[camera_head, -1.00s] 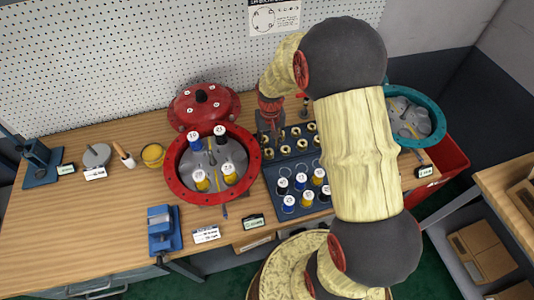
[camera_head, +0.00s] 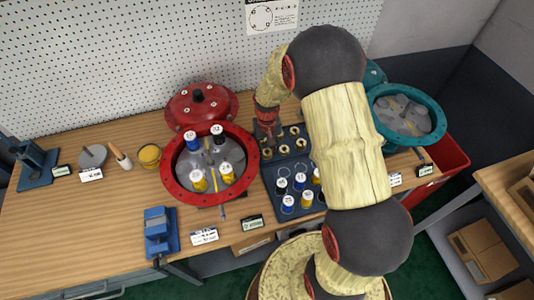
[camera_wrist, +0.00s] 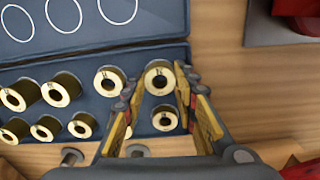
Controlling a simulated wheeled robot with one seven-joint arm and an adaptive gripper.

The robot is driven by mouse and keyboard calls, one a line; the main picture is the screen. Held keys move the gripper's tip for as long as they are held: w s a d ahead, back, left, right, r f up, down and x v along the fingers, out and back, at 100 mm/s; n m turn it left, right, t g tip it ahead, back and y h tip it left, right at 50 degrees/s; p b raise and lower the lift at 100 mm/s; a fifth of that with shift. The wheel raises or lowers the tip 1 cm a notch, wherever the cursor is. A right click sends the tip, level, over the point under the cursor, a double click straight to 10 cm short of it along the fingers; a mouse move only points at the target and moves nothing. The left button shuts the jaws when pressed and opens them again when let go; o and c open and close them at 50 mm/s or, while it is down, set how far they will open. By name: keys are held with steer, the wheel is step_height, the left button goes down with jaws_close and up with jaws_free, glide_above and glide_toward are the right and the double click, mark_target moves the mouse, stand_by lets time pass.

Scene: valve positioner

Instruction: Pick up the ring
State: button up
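Several brass rings with dark holes stand in rows in a dark blue tray (camera_wrist: 60,55). My gripper (camera_wrist: 157,86) is open, pointing down over the tray. One brass ring (camera_wrist: 160,77) shows between its fingertips, with a finger on either side; I cannot tell whether they touch it. Another ring (camera_wrist: 165,119) sits just below it in the wrist view, also between the fingers. In the head view my gripper (camera_head: 267,136) is over the tray's back left part and hides some of the rings. Other rings (camera_head: 283,150) show beside it.
A red flanged housing (camera_head: 170,173) with numbered spools stands just left of the tray. A red lid (camera_head: 198,101) lies behind it. A teal housing (camera_head: 434,112) is at the right. Numbered spools (camera_head: 307,198) fill the tray's front.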

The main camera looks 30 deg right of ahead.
jaws_close()
